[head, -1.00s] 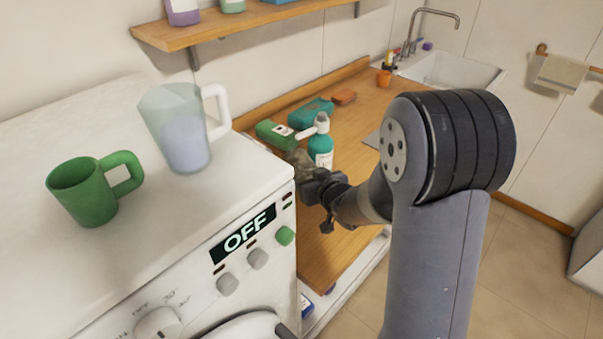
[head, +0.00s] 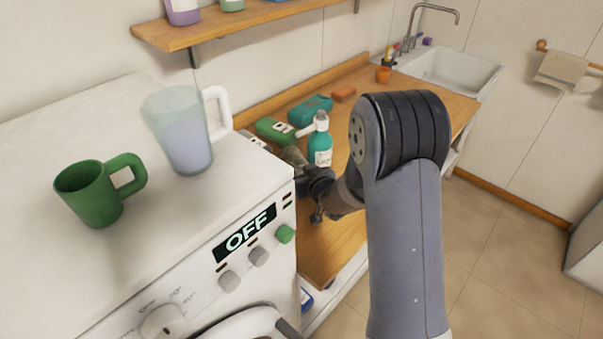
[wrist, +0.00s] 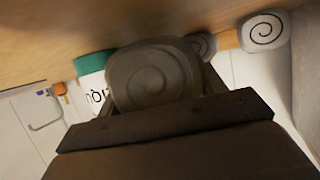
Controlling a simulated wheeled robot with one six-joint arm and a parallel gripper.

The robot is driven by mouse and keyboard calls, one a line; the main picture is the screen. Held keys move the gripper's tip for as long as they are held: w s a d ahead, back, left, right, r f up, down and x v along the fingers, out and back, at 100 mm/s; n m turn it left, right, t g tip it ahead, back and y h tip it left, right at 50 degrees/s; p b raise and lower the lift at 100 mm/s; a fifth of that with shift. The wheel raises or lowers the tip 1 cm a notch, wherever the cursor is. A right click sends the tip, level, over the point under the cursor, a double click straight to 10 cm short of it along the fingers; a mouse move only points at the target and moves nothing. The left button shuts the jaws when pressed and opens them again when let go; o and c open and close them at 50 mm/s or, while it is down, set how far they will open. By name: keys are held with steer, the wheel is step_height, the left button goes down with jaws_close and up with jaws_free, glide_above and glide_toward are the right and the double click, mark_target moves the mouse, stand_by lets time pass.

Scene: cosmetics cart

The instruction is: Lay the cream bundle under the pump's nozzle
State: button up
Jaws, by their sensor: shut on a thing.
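The teal pump bottle (head: 320,151) with a white label stands upright on the wooden counter, its white nozzle (head: 306,131) pointing left. In the wrist view the bottle (wrist: 92,78) shows just left of the held bundle. My gripper (head: 300,168) is shut on a rolled bundle (head: 291,155), in front and left of the bottle. The bundle's spiral end faces the wrist camera (wrist: 152,78); it looks grey-brown in shadow, so I cannot be sure of its cream colour. Whether it touches the counter is hidden.
A paler roll (wrist: 265,31) and a greyer roll (wrist: 203,45) show in the wrist view. A green box (head: 275,130), teal pack (head: 310,110) and orange block (head: 344,94) lie behind the bottle. The white washer (head: 235,185) stands close on the left, holding a mug and jug.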

steer(key=shift+f+b, duration=0.35)
steer(key=shift+b, duration=0.05)
steer(key=shift+f+b, duration=0.25)
steer(key=shift+b, duration=0.1)
steer(key=shift+s, duration=0.1)
